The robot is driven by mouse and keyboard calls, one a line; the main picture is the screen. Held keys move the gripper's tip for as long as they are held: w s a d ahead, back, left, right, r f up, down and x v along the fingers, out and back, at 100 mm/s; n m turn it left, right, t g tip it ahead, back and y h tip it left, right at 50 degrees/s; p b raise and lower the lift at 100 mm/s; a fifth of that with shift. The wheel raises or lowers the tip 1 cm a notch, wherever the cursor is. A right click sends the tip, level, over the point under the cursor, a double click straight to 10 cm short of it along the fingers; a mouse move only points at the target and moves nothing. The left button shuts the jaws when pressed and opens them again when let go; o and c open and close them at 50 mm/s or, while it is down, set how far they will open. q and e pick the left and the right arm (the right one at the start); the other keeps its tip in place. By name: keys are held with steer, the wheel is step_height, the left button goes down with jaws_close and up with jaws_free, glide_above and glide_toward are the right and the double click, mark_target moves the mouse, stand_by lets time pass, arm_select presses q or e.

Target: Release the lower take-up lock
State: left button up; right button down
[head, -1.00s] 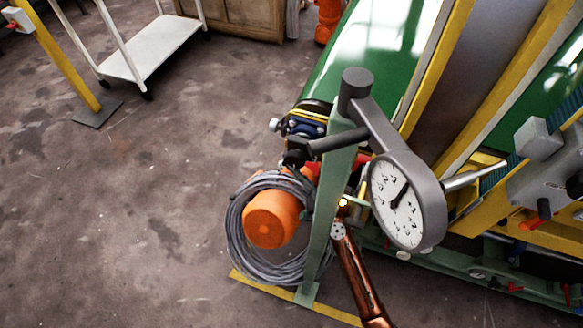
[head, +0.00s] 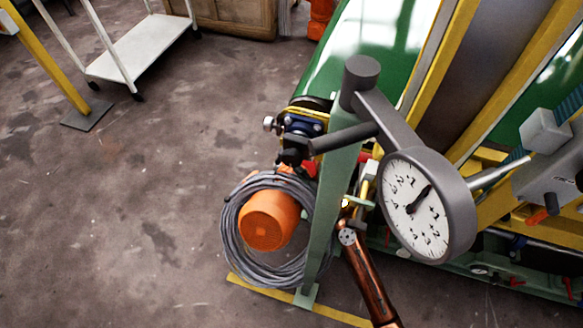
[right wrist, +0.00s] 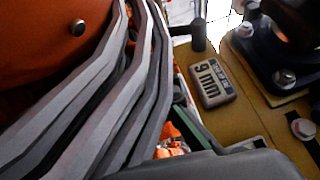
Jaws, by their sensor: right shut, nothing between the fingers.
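At the end of the green conveyor (head: 360,50), a dark blue bearing block (head: 302,126) sits by a yellow frame. Red parts (head: 310,168) show just below it, partly behind the green post; I cannot tell whether they belong to the lower take-up lock. In the right wrist view the bolted block (right wrist: 272,50) stands on a yellow plate (right wrist: 240,120) with a "9 mm" label (right wrist: 212,80). A smooth dark grey shape (right wrist: 215,166) along the bottom appears to be my shut right gripper, apart from the label; its fingertips are unclear. My left gripper is out of view.
A dial gauge (head: 425,205) on a grey arm and the green post (head: 330,220) stand in front. An orange cylinder (head: 267,220) sits inside a grey cable coil (head: 235,250); cables crowd the wrist view's left. A white cart (head: 140,50) stands far left. Floor between is clear.

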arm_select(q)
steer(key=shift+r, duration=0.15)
arm_select(e)
steer(key=f+v, duration=0.1)
steer(key=v, duration=0.8)
steer(key=shift+s, duration=0.2)
steer(key=shift+f, duration=0.1)
